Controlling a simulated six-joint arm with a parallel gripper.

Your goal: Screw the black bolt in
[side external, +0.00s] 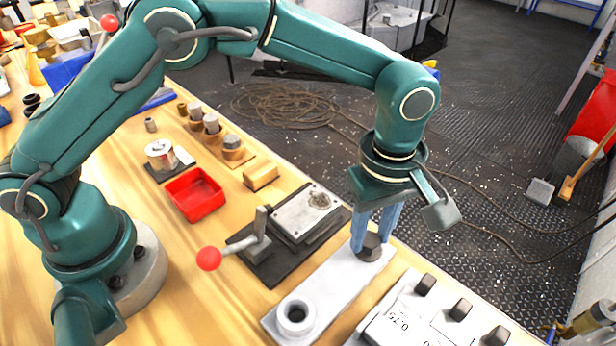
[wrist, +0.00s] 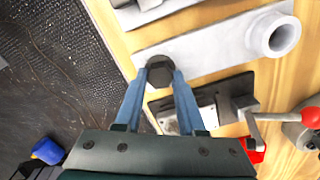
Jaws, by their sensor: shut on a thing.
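The black bolt (side external: 371,246) stands at the far end of a light grey plate (side external: 330,285) on the wooden bench. My gripper (side external: 375,235) points down with its blue fingers shut on the bolt's dark head. In the wrist view the bolt head (wrist: 160,70) sits between the two fingertips (wrist: 160,77), over the end of the grey plate (wrist: 205,55). The bolt's shank and the hole under it are hidden, so I cannot tell how deep it sits. A raised round collar (side external: 296,314) with an open bore is at the plate's near end.
A clamp with a red-knobbed lever (side external: 209,258) stands left of the plate on a dark base. A white box with black knobs (side external: 425,315) lies close on the right. A red tray (side external: 195,193) and a wooden block (side external: 260,176) are farther left. The bench edge is just beyond the bolt.

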